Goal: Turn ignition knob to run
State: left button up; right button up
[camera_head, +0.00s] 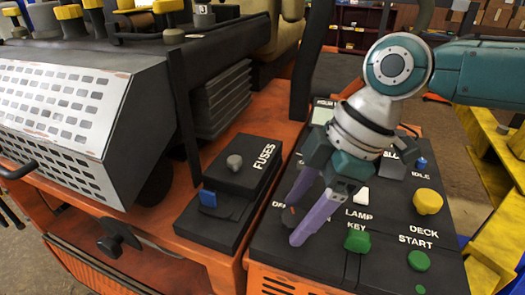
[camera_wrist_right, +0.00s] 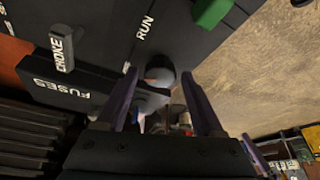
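My right gripper (camera_head: 296,220) is over the black control panel (camera_head: 300,255), its purple fingers pointing down and left. In the head view a small dark knob with a reddish part (camera_head: 290,214) shows behind the fingers, near a partly covered label that seems to start "OF". In the right wrist view the right gripper's fingers (camera_wrist_right: 160,85) are spread apart. A rounded grey knob (camera_wrist_right: 160,76) shows between them near the RUN label (camera_wrist_right: 146,27), with a visible gap on each side. Its pointing direction is hard to tell. My left gripper is not in view.
The FUSES box (camera_head: 240,178) stands to the left. The CHOKE lever (camera_wrist_right: 62,50) shows in the wrist view.

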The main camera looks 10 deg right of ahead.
grip_shut()
dwell(0.3)
jog(key=shift+r+m+t+p, duration=0.25)
jog(key=shift+m+p, duration=0.25)
jog(key=shift+p, duration=0.35)
jog(key=m+p, duration=0.2)
jog(key=m+t+h+p, duration=0.1)
jog(key=m+p, duration=0.1)
jog(key=p, duration=0.1)
jog(key=m+t+p, duration=0.1)
jog(key=m+p, duration=0.1)
jog(key=shift+s+a+m+h, duration=0.25)
jog(key=shift+m+h, duration=0.05)
jog(key=shift+m, duration=0.1)
jog(key=m+p, duration=0.2)
jog(key=shift+f+m+t+h, duration=0.1)
jog(key=shift+m+t+h, duration=0.25)
jog(key=shift+m+h, duration=0.05)
jog(key=shift+f+m+h+p, duration=0.1)
jog(key=shift+m+h+p, duration=0.3)
jog(key=shift+m, duration=0.3)
